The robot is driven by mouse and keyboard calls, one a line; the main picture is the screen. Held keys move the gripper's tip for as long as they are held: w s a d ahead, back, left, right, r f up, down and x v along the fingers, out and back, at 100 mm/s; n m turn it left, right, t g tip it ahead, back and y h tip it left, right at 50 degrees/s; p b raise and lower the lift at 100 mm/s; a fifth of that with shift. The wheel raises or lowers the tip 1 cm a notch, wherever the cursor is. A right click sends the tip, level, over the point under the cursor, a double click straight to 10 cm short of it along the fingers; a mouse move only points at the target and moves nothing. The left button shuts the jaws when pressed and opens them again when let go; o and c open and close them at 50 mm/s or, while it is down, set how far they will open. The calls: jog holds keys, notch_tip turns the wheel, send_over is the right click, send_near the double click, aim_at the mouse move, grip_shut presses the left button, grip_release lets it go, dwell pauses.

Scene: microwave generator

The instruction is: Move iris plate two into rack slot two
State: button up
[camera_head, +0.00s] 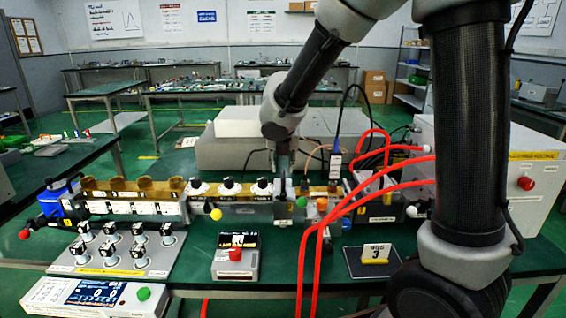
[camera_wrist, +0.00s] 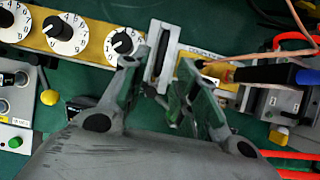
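My gripper (camera_wrist: 160,66) is open in the wrist view, with its two fingers spread apart. A thin grey upright plate (camera_wrist: 155,58) shows between and just beyond the fingertips, in a gap in the waveguide line; I cannot read a number on it, so I cannot tell if it is iris plate two. In the head view my gripper (camera_head: 284,172) points down over the waveguide line, right of the dials, and the plate is mostly hidden there. A small block marked 3 (camera_head: 376,253) stands on a dark pad at the front right. I cannot make out which fixture is the rack or slot two.
White dials (camera_head: 229,187) line the waveguide left of my gripper. Red hoses (camera_head: 318,262) arch at the right, near a white cabinet (camera_head: 492,188). A tray of several small grey pieces (camera_head: 118,258) and a display box (camera_head: 236,258) stand in front.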

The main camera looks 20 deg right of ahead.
aim_at(283, 175)
jog(key=shift+x, duration=4.75)
grip_shut()
